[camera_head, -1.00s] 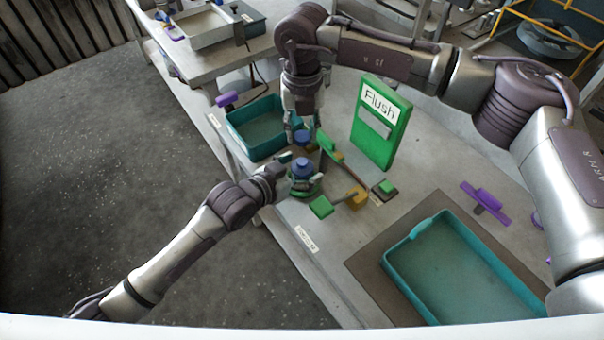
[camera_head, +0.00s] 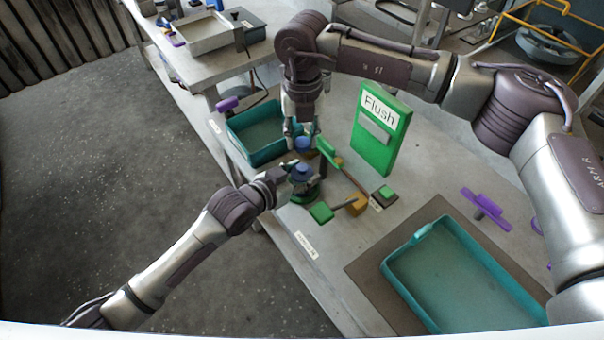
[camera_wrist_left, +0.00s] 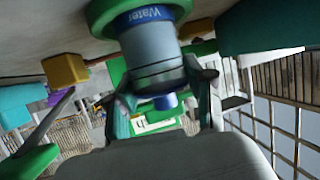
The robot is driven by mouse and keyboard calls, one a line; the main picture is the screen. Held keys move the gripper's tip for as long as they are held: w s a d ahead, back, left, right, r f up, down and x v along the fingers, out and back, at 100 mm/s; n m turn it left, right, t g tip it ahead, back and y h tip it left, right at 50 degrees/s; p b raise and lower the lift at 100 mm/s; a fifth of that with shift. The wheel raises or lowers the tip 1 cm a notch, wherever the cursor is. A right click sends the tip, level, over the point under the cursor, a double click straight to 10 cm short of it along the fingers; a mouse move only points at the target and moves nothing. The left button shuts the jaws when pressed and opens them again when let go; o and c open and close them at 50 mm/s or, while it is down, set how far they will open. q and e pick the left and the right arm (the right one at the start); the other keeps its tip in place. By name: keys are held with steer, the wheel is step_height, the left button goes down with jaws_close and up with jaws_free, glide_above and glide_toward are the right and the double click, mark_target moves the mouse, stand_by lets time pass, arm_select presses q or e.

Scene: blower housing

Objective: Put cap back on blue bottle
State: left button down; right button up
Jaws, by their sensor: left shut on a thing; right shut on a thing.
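The bottle (camera_head: 304,176) stands upright at the near edge of the table, with a blue top, in a round green base. In the left wrist view the grey bottle (camera_wrist_left: 157,62) has a blue band reading "Water", a green ring around it and a blue end. My left gripper (camera_head: 291,180) is shut on the bottle from the side; its fingers also show in the left wrist view (camera_wrist_left: 165,88). My right gripper (camera_head: 302,130) points down and is shut on a small blue piece, apparently the cap (camera_head: 303,143), above and behind the bottle. The fingers partly hide the cap.
A teal bin (camera_head: 262,153) stands behind the grippers. A green "Flush" panel (camera_head: 378,150), a green block (camera_head: 321,212) and a yellow block (camera_head: 356,204) stand to the right. A teal tray (camera_head: 460,325) lies at the front right.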

mark_target(303, 167)
steer(key=shift+f, duration=2.45)
steer(key=shift+f, duration=0.9)
steer(key=shift+f, duration=0.55)
steer(key=m, duration=0.7)
steer(key=shift+d+m, duration=0.15)
steer(key=shift+m, duration=0.15)
steer(key=m, duration=0.8)
steer(key=shift+m, duration=0.4)
